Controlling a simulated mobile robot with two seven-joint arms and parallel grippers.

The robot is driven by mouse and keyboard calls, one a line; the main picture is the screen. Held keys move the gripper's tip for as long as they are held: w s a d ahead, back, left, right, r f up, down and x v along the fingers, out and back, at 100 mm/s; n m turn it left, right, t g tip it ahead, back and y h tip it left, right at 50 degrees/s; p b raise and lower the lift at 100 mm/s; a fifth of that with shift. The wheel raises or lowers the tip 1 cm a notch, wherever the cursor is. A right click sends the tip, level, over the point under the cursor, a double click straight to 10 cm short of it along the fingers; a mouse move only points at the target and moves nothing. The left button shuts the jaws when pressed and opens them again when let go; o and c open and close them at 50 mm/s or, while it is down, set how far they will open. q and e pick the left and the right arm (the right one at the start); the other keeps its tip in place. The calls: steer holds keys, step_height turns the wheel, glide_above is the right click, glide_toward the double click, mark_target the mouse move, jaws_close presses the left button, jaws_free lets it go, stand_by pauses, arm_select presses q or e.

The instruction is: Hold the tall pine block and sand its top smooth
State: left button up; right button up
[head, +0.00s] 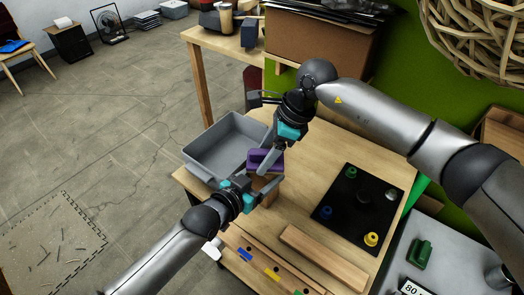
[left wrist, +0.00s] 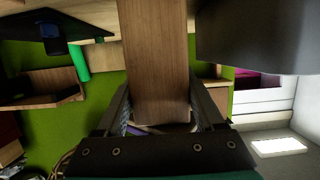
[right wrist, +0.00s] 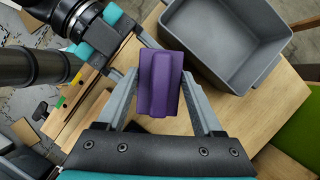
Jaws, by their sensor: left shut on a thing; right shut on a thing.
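The tall pine block (head: 266,185) stands on the wooden table beside the grey bin. My left gripper (head: 258,193) is shut on the block; the left wrist view shows the block (left wrist: 155,60) between its two fingers (left wrist: 160,112). A purple sanding block (head: 266,159) sits at the top of the pine block. My right gripper (head: 270,155) is shut on the purple sanding block, which also shows between the fingers in the right wrist view (right wrist: 160,85). The pine block's top is hidden under the purple block.
A grey bin (head: 205,172) stands at the table's left edge. A black board (head: 338,218) with several coloured knobs lies on the right. A loose plank (head: 322,258) lies in front. A cardboard box (head: 318,45) stands behind. Bare table (head: 330,160) lies to the right of the block.

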steer(key=shift+s+d+f, duration=0.1)
steer(key=shift+s+d, duration=0.4)
steer(key=shift+d, duration=0.2)
steer(key=shift+s+d+f, duration=0.1)
steer(key=shift+f, duration=0.05)
steer(key=shift+w+a, duration=0.55)
steer(key=shift+a, duration=0.3)
steer(key=shift+w+a, duration=0.6)
steer(key=shift+a, duration=0.25)
steer(key=shift+r, duration=0.2)
